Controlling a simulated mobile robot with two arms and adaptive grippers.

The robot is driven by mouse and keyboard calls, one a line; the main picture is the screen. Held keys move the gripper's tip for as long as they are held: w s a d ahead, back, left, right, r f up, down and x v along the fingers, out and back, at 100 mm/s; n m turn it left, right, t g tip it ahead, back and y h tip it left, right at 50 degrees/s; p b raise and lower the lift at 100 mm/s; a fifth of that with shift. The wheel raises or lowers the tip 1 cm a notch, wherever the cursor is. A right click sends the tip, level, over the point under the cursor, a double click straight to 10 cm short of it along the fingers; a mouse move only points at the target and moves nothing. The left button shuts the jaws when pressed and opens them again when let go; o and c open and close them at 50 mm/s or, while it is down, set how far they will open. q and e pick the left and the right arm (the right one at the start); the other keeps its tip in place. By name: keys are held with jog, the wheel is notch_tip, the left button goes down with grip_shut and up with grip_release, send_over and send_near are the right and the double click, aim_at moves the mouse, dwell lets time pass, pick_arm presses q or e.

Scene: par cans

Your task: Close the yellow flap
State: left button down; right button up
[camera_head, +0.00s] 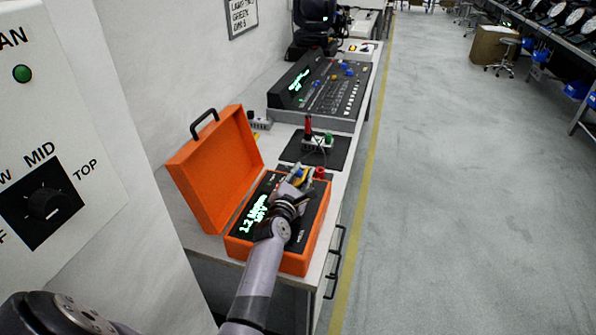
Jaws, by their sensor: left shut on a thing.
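An orange case (315,240) stands open on the bench, its lid (213,170) tilted up on the left. Inside is a dark panel (259,202) with glowing green lettering. My left gripper (297,181) is over the far part of this panel, shut, with its arm reaching in from below. A small yellow piece, the yellow flap (299,174), shows at its fingertips. The fingers hide most of the flap, and its angle cannot be told. A red knob (320,173) is just right of the fingertips. My right gripper is not in view.
Behind the case are a black mat (338,158) with a small box of red and green plugs (318,142), and a mixing console (325,95).

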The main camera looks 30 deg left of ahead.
pick_arm(q)
jog(key=shift+r+m, duration=0.15)
jog(key=shift+m, duration=0.55)
jog(key=shift+w, duration=0.1)
jog(key=c, duration=1.7)
grip_release()
jog(key=shift+a, duration=0.1)
jog(key=shift+o, duration=0.7)
